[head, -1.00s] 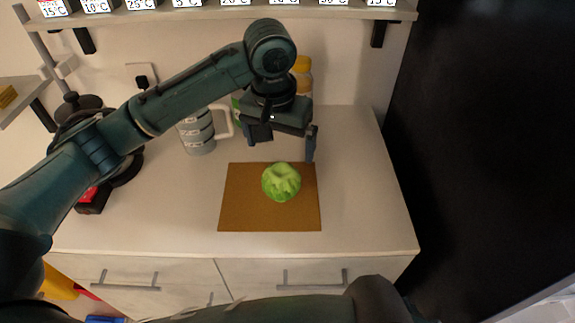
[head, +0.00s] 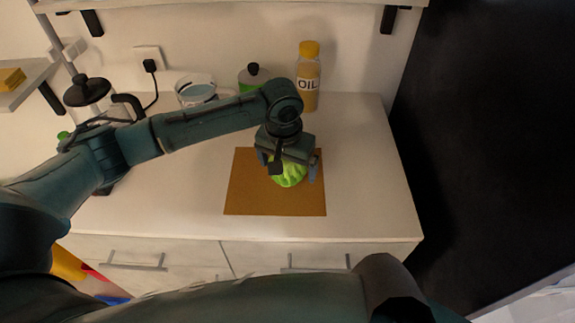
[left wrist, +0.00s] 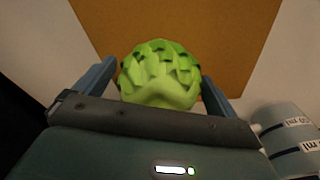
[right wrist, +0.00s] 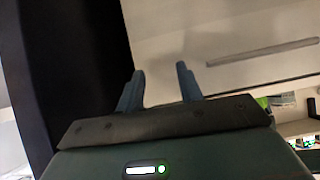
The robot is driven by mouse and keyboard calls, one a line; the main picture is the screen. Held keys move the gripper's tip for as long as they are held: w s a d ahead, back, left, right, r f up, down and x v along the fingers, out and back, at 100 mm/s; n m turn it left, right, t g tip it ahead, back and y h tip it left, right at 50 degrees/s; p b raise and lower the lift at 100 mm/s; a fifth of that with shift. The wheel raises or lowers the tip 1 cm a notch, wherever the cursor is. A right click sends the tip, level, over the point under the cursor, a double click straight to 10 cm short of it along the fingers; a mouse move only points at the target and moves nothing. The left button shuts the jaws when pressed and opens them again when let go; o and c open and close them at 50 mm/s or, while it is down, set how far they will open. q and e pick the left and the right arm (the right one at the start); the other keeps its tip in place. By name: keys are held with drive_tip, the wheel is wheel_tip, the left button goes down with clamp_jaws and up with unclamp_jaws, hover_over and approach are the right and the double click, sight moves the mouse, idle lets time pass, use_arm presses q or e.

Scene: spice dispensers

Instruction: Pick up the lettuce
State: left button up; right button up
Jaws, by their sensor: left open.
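A round green lettuce (head: 289,176) sits on a brown cutting board (head: 245,190) on the white counter. My left gripper (head: 292,178) points down over it and hides its upper part in the head view. In the left wrist view the lettuce (left wrist: 160,75) lies between the two open fingers of my left gripper (left wrist: 160,82), with no clear contact. The board (left wrist: 240,25) shows beyond it. My right gripper (right wrist: 158,85) appears in the right wrist view with its fingers apart and nothing between them, in front of a pale cabinet front.
An oil bottle (head: 309,80) with a yellow cap stands behind the board. The counter right of the board is clear. A dark tall panel (head: 480,130) borders it.

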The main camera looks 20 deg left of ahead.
use_arm(q)
drive_tip(key=shift+c, duration=0.5)
drive_tip(key=c, duration=1.1)
drive_tip(key=shift+r, duration=0.1)
